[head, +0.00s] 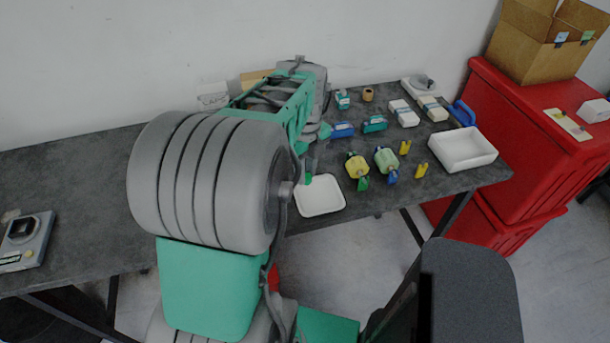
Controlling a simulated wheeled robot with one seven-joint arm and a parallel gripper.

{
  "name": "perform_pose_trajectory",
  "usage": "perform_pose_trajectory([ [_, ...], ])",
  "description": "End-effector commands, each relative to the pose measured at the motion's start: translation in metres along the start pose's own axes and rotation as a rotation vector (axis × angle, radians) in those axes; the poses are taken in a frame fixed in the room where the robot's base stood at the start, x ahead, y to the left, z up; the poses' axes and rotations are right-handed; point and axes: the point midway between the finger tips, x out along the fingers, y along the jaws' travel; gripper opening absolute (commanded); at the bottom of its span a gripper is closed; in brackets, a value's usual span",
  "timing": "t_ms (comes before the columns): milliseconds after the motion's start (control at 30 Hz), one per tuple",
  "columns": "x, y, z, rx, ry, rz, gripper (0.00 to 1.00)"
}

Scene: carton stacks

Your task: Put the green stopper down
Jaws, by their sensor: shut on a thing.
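My gripper (309,165) is partly hidden behind my own arm in the head view. It points down over the left edge of a small white tray (325,207) at the table's front edge. It is shut on a small green stopper (308,179), of which only a little shows. The stopper appears against the tray's back left corner; I cannot tell whether it touches the tray.
Right of the tray are a yellow bottle (357,166), a pale green bottle (386,160) and several small blue, green and yellow pieces. A larger white tray (462,149) stands at the table's right end. Red crates (520,150) stand beyond. The dark table (85,180) is mostly clear at left.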

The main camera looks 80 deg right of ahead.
Motion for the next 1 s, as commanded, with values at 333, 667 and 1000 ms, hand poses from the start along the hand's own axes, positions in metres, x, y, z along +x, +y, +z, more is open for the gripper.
perform_pose_trajectory([
  [333,0.045,-0.013,0.017,-0.004,0.001,0.001,0.0],
  [667,0.057,-0.013,0.018,-0.004,-0.001,-0.002,0.0],
  [1000,0.059,-0.013,0.018,-0.004,-0.001,-0.002,0.42],
])
